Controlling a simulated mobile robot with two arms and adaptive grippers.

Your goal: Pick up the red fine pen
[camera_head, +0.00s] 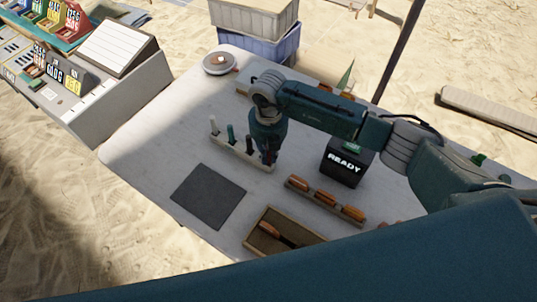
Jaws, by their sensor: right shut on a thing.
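My right gripper (268,156) points down over the right end of a pale pen rack (230,153). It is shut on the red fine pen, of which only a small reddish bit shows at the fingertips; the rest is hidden. I cannot tell whether the pen still sits in the rack. A white pen (214,126), a teal pen (231,133) and a dark pen (249,145) stand upright in the rack to the left of the gripper. My left gripper is not in view.
A dark square mat (208,216) lies in front of the rack. A black READY box (347,163) stands right of my gripper. A rack of orange-handled tools (325,198) and a wooden tray (250,243) are nearer. The table's left part is clear.

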